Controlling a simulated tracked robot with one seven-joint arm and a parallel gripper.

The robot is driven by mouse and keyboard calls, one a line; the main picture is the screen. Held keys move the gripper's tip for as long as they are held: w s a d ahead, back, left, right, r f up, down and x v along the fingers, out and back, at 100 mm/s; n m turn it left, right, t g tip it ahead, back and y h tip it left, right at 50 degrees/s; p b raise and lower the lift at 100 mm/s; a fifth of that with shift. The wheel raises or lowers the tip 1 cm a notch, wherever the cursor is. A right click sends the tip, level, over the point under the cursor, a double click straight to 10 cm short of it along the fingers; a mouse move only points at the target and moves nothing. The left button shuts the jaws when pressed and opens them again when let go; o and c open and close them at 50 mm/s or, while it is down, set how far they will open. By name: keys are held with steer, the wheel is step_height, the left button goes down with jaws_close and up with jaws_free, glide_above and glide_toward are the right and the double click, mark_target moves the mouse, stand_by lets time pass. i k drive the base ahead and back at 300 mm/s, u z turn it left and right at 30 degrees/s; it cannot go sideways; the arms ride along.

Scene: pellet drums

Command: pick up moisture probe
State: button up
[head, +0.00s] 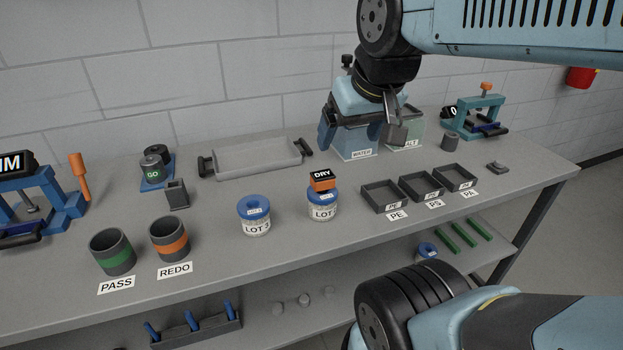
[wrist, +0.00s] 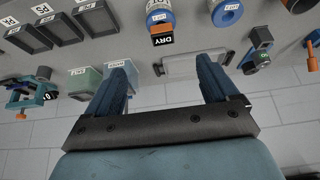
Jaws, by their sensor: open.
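The likely moisture probe (head: 322,180) is a small orange block with a black face reading DRY. It sits on top of a blue-lidded drum (head: 322,207) with a LOT label, partly covered. In the wrist view the probe (wrist: 162,32) lies beyond my fingertips, near the top middle. My gripper (head: 360,138) is open and empty, above the back of the bench in front of the WATER and SALT containers. Its two blue fingers are spread wide in the wrist view (wrist: 163,68), apart from the probe. Any shaft of the probe is hidden.
A LOT 3 drum (head: 255,222) stands left of the probe's drum. Black trays (head: 383,208) marked PE, PS and PA stand to its right. A grey handled tray (head: 255,170) lies behind. PASS (head: 113,262) and REDO (head: 170,252) cups stand at front left.

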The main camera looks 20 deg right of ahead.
mark_target(321, 180)
steer(key=z, duration=0.45)
steer(key=k, duration=1.15)
steer(key=z, duration=0.35)
steer(key=i, duration=0.6)
steer(key=z, duration=0.25)
